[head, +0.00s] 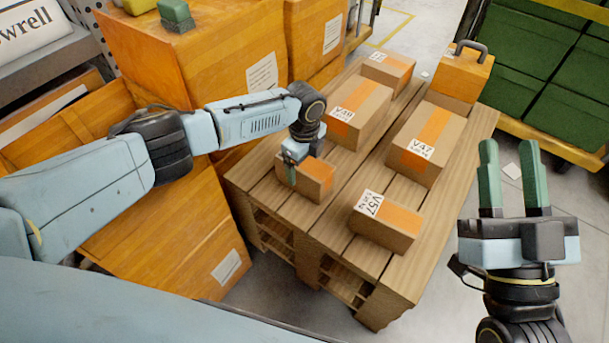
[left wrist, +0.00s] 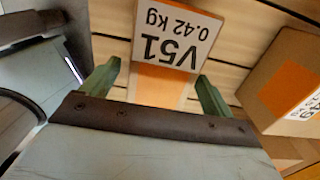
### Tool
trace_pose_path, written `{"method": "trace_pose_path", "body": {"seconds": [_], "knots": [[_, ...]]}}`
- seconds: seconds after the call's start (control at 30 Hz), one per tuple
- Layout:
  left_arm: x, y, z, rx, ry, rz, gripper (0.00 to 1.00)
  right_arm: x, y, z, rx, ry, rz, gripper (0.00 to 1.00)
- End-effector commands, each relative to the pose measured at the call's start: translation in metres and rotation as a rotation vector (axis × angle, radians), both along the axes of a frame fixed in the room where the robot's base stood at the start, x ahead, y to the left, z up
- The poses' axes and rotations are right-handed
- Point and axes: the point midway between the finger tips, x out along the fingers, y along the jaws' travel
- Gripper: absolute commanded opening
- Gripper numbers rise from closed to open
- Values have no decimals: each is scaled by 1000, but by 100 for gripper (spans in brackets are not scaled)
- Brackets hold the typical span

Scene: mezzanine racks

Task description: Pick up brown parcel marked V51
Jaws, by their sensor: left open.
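The brown parcel marked V51 (head: 315,184) lies on the wooden pallet, at its near left part, with an orange band across it. In the left wrist view its white label reads V51, 0.42 kg, upside down (left wrist: 160,85). My left gripper (head: 298,168) is over the parcel and partly hides it in the head view. In the left wrist view the left gripper's two green fingers (left wrist: 157,88) are apart, one on each side of the parcel; contact cannot be told. My right gripper (head: 513,165) is open and empty, to the right of the pallet.
The pallet (head: 340,232) also bears the V57 parcel (head: 390,232), the V47 parcel (head: 433,137) and several others. A parcel (left wrist: 280,85) stands to the right in the left wrist view. Large orange boxes (head: 175,235) are at left; green crates (head: 530,60) at right.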

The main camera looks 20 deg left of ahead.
Motion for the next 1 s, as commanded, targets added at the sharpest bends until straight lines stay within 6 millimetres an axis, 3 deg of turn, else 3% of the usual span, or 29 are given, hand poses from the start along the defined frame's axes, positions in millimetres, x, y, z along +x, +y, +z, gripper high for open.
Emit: {"method": "trace_pose_path", "body": {"seconds": [0.2,0.57,1.0], "knots": [[0,0,-21,0,0,1,87,-11,-3,11,47,-158,0,36],[0,0,-24,-1,0,1,87,-15,-4,16,60,-201,-1,36],[0,0,-24,0,0,1,32,-15,-4,16,59,-200,-1,36]]}}
